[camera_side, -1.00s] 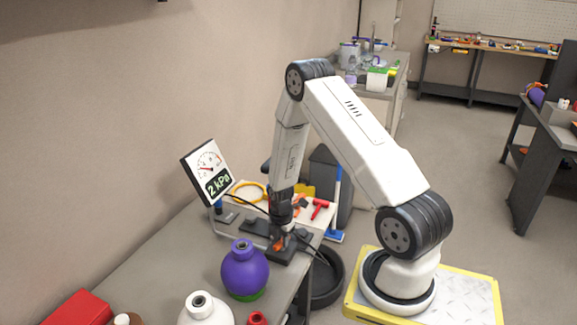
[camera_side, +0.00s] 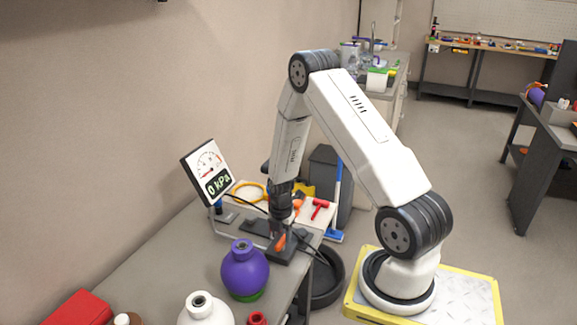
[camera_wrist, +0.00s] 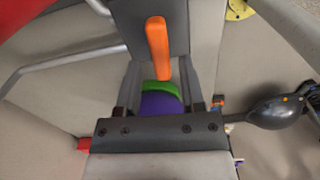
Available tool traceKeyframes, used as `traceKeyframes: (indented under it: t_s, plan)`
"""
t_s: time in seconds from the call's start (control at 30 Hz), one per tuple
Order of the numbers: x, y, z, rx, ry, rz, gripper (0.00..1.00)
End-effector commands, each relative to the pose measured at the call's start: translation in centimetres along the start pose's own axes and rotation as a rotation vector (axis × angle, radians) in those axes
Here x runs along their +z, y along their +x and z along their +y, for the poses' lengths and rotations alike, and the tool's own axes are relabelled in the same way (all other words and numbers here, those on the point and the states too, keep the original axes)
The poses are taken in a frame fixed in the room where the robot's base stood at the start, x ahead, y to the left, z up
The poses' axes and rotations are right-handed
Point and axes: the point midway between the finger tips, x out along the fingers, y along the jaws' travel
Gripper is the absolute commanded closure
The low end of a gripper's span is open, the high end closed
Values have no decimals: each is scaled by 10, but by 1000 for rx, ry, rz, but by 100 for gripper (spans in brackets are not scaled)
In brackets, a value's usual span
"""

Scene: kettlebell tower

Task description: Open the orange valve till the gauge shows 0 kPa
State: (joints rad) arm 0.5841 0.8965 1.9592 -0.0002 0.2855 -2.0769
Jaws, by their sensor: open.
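The gauge (camera_side: 209,172) stands at the left in the side view and reads 0 kPa, its needle at the low end. The orange valve handle (camera_side: 281,242) rises from a dark block (camera_side: 287,250) on the bench. In the wrist view the orange handle (camera_wrist: 158,48) lies just beyond the fingertips, in line with the gap between them. My gripper (camera_side: 281,222) is above the handle in the side view, apart from it. In the wrist view my gripper (camera_wrist: 160,95) is open with nothing between its fingers.
A purple kettlebell (camera_side: 245,269) on a green base stands on the bench in front of the valve. A white one (camera_side: 205,310) and a red box (camera_side: 78,308) are nearer the front. A red T-shaped tool (camera_side: 320,208) lies behind. The bench's left middle is clear.

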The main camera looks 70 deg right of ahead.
Motion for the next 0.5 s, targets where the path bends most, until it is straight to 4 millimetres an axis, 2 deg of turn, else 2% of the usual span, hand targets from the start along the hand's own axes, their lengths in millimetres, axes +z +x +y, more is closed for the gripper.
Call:
traceKeyframes:
  t_s: [0.3, 0.5]
  plan:
    - [0, -28, 0, 1, 0, -1, 50]
    - [0, -37, 0, -1, 0, 0, 50]
